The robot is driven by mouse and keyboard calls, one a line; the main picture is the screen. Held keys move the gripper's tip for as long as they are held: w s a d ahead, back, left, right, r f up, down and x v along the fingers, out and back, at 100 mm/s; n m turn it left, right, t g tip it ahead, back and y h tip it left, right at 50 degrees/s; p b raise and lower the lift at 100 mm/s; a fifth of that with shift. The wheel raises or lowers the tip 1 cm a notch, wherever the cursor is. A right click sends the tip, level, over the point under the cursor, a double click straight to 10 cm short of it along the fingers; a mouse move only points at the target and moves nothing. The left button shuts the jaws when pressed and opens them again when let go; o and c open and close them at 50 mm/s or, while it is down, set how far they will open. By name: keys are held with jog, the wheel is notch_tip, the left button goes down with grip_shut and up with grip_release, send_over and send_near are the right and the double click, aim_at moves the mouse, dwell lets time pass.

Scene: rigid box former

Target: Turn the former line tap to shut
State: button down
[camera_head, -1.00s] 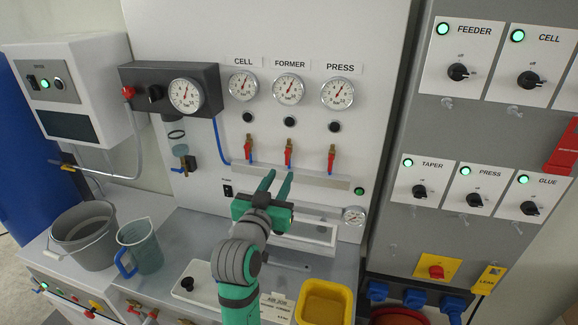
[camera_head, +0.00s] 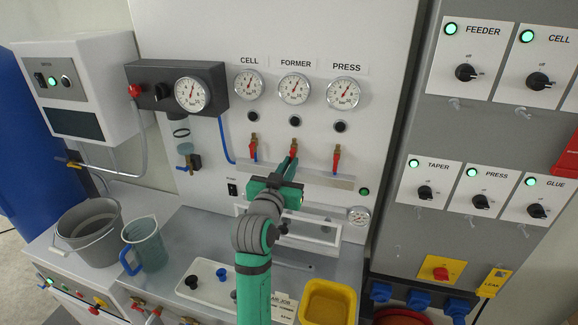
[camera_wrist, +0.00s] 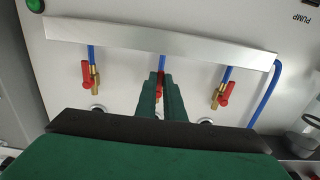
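The FORMER tap is the middle of three taps, under the gauge marked FORMER. Its red lever (camera_head: 294,148) hangs down along the line, below its brass body. My gripper (camera_head: 287,165) is up at this lever, pointing at the panel. In the wrist view the lever (camera_wrist: 160,80) shows between the two green fingertips, which are close together and look shut on it. The fingers hide part of the lever and body.
The CELL tap (camera_head: 253,148) and PRESS tap (camera_head: 336,157) stand close on either side, levers down. A metal strip (camera_head: 320,178) runs below the taps. A jug (camera_head: 145,243), bucket (camera_head: 92,230) and yellow tub (camera_head: 328,303) stand lower down.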

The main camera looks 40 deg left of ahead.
dwell(0.3)
jog(key=shift+s+a+r+m, duration=0.15)
jog(key=shift+a+r+m, duration=0.25)
jog(key=shift+m, duration=2.55)
jog(key=shift+s+a+r+m, duration=0.2)
jog(key=shift+a+r+m, duration=0.25)
jog(key=shift+m, duration=2.55)
jog(key=shift+s+a+r+m, duration=0.15)
jog(key=shift+a+r+m, duration=0.25)
jog(key=shift+m, duration=2.55)
jog(key=c, duration=1.9)
grip_release()
jog(key=shift+r, duration=0.1)
jog(key=shift+o, duration=0.2)
